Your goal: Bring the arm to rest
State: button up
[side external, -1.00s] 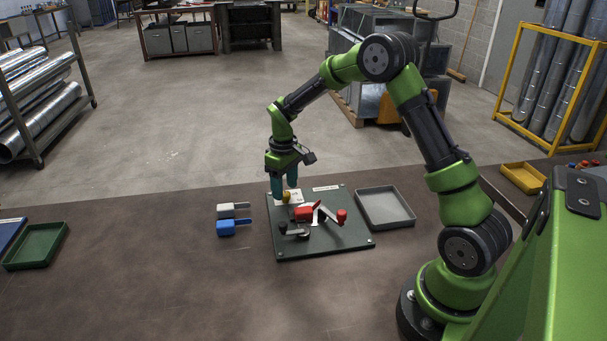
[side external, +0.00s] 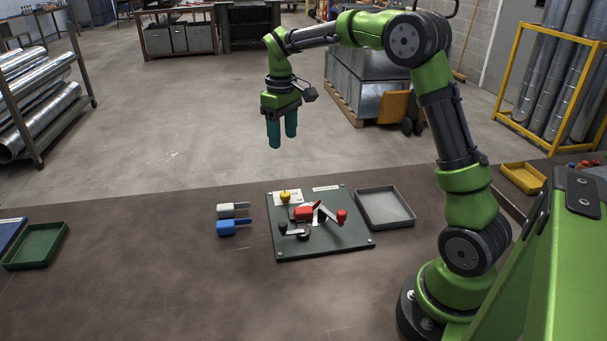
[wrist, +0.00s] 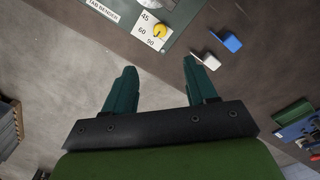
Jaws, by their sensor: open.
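My gripper (side external: 282,141) hangs in the air above the far edge of the bench, with its teal fingers pointing down. In the wrist view its fingers (wrist: 158,75) stand apart with nothing between them. Below it, to the right, a dark green board (side external: 335,243) lies on the bench, apart from the gripper. The wrist view shows the yellow knob (wrist: 159,31) beside the numbers 45, 60 and 90.
Left of the board lie a blue-handled piece (side external: 226,228) and a grey-white-handled piece (side external: 226,210). A grey tray (side external: 409,224) sits right of it, a green tray (side external: 63,229) far left, and a yellow tray (side external: 540,185) far right. The front bench is clear.

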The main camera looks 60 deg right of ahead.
jog(key=s+a+r+m+t+y, duration=0.1)
jog(key=s+a+r+m+t, duration=0.1)
jog(key=s+a, duration=0.5)
jog(key=s+a+r+m+t+y, duration=0.1)
jog(key=s+a+t, duration=0.4)
jog(key=s, duration=1)
notch_tip(320, 180, up, 2)
jog(key=a+m, duration=0.1)
jog(key=a, duration=0.1)
jog(key=shift+a, duration=0.4)
